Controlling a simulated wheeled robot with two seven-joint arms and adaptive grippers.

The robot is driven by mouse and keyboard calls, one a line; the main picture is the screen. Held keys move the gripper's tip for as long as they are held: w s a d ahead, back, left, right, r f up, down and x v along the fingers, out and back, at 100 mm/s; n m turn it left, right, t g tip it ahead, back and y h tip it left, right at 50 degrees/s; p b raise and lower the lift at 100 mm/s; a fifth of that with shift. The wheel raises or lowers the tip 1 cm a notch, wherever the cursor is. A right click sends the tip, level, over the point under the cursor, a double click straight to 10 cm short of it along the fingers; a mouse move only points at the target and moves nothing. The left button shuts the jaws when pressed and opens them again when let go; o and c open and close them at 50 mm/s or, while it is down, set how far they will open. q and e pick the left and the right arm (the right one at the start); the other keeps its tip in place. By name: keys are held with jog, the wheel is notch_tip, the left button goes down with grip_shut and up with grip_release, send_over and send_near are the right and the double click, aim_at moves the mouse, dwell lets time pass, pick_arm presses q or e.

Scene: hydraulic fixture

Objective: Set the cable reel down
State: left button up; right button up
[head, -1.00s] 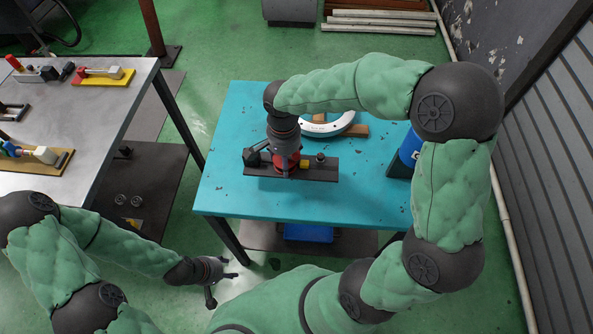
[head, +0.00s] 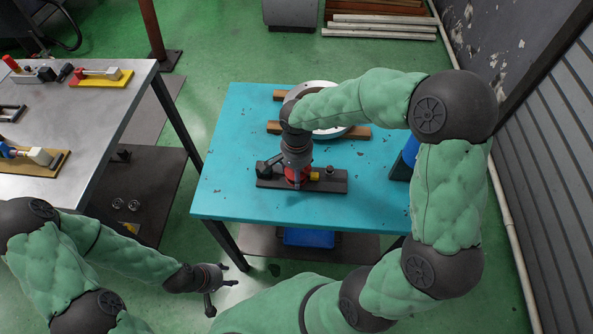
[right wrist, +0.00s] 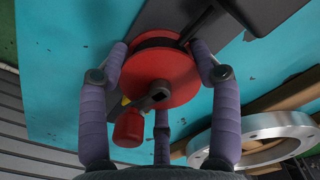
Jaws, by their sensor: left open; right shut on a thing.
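The cable reel (head: 335,183) has a red drum on a dark, long base plate. It is over the front part of the turquoise table (head: 235,150). My right gripper (head: 297,174) comes down on the reel from above and is shut on it. In the right wrist view the purple-grey fingers (right wrist: 160,62) stand around the red drum (right wrist: 165,78), with its crank and red knob (right wrist: 128,128) toward the palm. I cannot tell whether the base plate touches the table top. My left gripper (head: 226,284) is open and empty, low over the floor left of the table.
A metal ring flange (head: 330,133) lies on wooden strips (head: 358,132) behind the reel. A blue object (head: 410,150) stands at the table's right side, partly hidden by my arm. A grey bench (head: 95,125) with several fixtures is at left. The table's left part is clear.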

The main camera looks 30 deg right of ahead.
jog(key=shift+f, duration=0.15)
jog(key=o, duration=1.5)
jog(key=shift+r, duration=0.35)
notch_tip(320, 180, up, 12)
jog(key=p, duration=0.4)
jog(key=shift+f, duration=0.15)
